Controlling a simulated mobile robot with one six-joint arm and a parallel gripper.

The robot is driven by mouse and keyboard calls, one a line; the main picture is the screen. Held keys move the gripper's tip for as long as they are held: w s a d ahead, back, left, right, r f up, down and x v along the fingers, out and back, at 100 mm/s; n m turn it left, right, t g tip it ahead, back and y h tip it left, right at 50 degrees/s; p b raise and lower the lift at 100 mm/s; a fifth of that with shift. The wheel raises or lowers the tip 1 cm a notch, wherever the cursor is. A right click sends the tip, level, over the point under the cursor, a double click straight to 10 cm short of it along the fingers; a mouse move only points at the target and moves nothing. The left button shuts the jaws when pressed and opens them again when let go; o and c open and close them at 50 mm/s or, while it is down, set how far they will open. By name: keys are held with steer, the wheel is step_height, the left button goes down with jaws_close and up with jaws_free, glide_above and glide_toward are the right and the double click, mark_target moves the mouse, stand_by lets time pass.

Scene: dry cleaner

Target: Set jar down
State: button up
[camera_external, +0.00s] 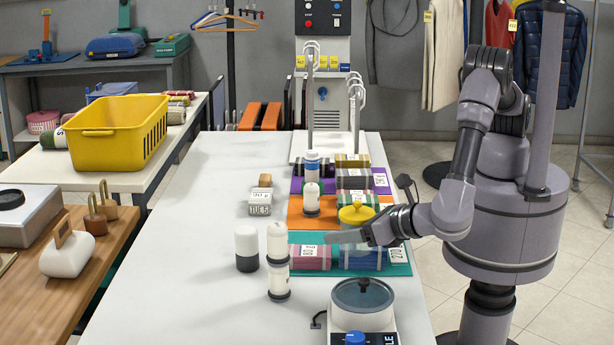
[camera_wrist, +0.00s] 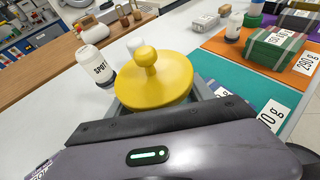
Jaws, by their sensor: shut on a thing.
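The jar has a yellow lid with a round knob (camera_external: 357,213). My gripper (camera_external: 345,237) is closed around the jar, and its fingers reach to the left over the worktable. In the wrist view the yellow lid (camera_wrist: 155,82) fills the middle, between the grey fingers, and looks upright. The jar's body is mostly hidden below the lid and behind the fingers. I cannot tell how far the jar's bottom is from the table.
A white bottle with a dark base (camera_external: 247,246) and a white two-part dispenser (camera_external: 278,262) stand left of my gripper. A scale with a dark-lidded pot (camera_external: 362,305) stands in front. An orange mat (camera_external: 297,210) lies behind. The table's left side (camera_external: 180,270) is clear.

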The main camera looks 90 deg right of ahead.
step_height(320, 180, down, 9)
steer(key=b, duration=0.3)
steer(key=shift+d+f+b, duration=0.1)
steer(key=shift+f+b, duration=0.1)
steer(key=shift+b, duration=0.2)
steer(key=shift+r, duration=0.1)
